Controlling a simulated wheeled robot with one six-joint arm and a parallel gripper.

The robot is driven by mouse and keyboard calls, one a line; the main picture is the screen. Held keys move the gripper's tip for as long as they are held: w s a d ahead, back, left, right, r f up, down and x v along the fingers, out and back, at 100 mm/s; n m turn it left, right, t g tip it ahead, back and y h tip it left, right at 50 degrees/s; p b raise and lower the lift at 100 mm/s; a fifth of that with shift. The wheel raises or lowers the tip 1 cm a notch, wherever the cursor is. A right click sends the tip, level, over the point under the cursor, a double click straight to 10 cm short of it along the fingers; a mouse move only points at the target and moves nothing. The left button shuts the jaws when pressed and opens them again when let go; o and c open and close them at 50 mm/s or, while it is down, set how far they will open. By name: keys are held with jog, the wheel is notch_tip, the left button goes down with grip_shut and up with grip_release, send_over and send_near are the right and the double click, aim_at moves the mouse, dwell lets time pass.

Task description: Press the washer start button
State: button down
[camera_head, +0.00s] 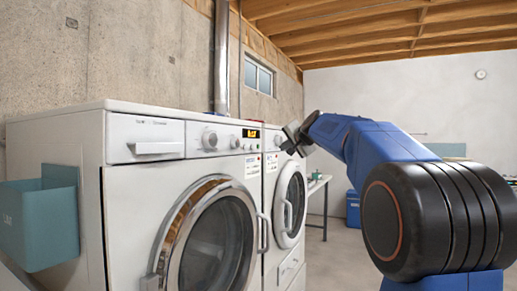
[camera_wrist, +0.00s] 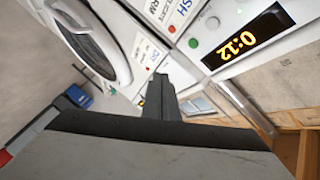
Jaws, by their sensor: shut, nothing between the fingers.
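The front white machine, with a round glass door (camera_head: 218,245), carries a lit display (camera_head: 250,133) reading 0:12 in the wrist view (camera_wrist: 250,42). Beside that display in the wrist view are a small green button (camera_wrist: 193,43) and a grey round button (camera_wrist: 213,22). A "WASH" label (camera_wrist: 184,10) is just by them. My gripper (camera_head: 290,140) is shut and empty, in front of the second machine's upper panel. In the wrist view its closed fingers (camera_wrist: 160,92) lie over the area near a "DRY" label (camera_wrist: 155,56), apart from the green button.
A second white machine (camera_head: 290,260) stands beyond the first. A teal bin (camera_head: 40,215) hangs on the first machine's left side. A table (camera_head: 318,187) and a blue box (camera_head: 353,208) are behind. A metal pipe (camera_head: 221,60) rises along the concrete wall.

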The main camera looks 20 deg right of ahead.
aim_at(258, 147)
jog(key=w+a, duration=0.4)
jog(key=w, duration=0.2)
jog(key=shift+a, duration=0.3)
jog(key=shift+a, duration=0.1)
dwell(1.9)
jog(key=shift+w+a, duration=0.2)
jog(key=shift+w, duration=0.1)
